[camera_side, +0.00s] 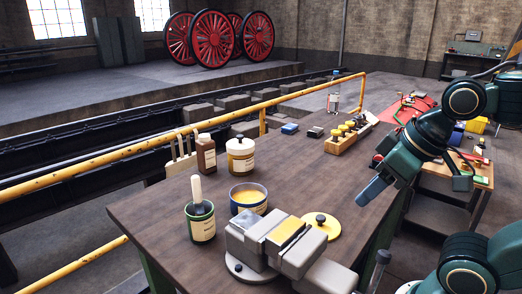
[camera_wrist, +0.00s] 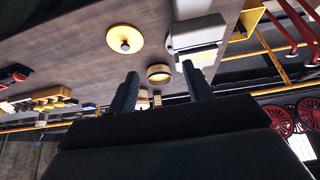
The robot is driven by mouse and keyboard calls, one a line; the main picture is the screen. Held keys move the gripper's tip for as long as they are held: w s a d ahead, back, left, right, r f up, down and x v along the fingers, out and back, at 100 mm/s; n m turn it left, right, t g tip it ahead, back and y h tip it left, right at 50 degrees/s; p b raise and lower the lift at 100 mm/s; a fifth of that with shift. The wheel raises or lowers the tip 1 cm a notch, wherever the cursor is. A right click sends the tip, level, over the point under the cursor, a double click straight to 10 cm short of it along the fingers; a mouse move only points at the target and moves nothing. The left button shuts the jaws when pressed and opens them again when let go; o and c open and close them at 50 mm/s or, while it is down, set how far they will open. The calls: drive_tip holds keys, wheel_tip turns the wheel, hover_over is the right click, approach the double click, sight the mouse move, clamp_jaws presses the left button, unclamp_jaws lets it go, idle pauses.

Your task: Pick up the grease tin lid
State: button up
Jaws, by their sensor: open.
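The grease tin lid (camera_side: 320,226), a flat yellow disc with a dark knob, lies on the brown bench, right of the vise. In the wrist view the lid (camera_wrist: 125,38) is at upper left, its knob facing me. An open blue tin with yellow contents (camera_side: 248,198) stands behind the vise; it also shows in the wrist view (camera_wrist: 160,73). My gripper (camera_side: 374,185) is above the bench, up and right of the lid in the side view, not touching it. In the wrist view my gripper (camera_wrist: 160,88) has its two fingers apart, with nothing held between them.
A grey vise (camera_side: 275,245) sits close left of the lid. A green tin with a brush (camera_side: 200,222), a brown bottle (camera_side: 206,153) and a white jar (camera_side: 240,156) stand on the left. A wooden rack (camera_side: 345,137) is farther back. The bench middle is clear.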

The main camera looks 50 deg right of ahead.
idle(0.3)
drive_tip(key=w+d+f+n+g, duration=0.3)
drive_tip(key=w+d+n, duration=0.4)
drive_tip(key=n, duration=0.3)
drive_tip(key=w+d+f+n+g+y, duration=0.1)
drive_tip(key=w+d+f+n+g, duration=0.1)
drive_tip(key=w+d+f+n, duration=0.2)
drive_tip(key=w+d+n, duration=0.2)
drive_tip(key=w+n, duration=0.2)
drive_tip(key=n, duration=0.2)
drive_tip(key=shift+w+d+f+g, duration=0.15)
drive_tip(key=shift+w+d+g, duration=0.1)
drive_tip(key=shift+d+g, duration=0.15)
hover_over(321, 217)
drive_tip(key=d, duration=0.1)
drive_tip(key=shift+w+f, duration=0.15)
drive_tip(key=shift+f, duration=4.15)
drive_tip(key=shift+f, duration=0.1)
drive_tip(key=shift+a+f, duration=0.2)
drive_tip(key=shift+f, duration=1.05)
drive_tip(key=shift+a+f, duration=0.15)
drive_tip(key=shift+f, duration=1.05)
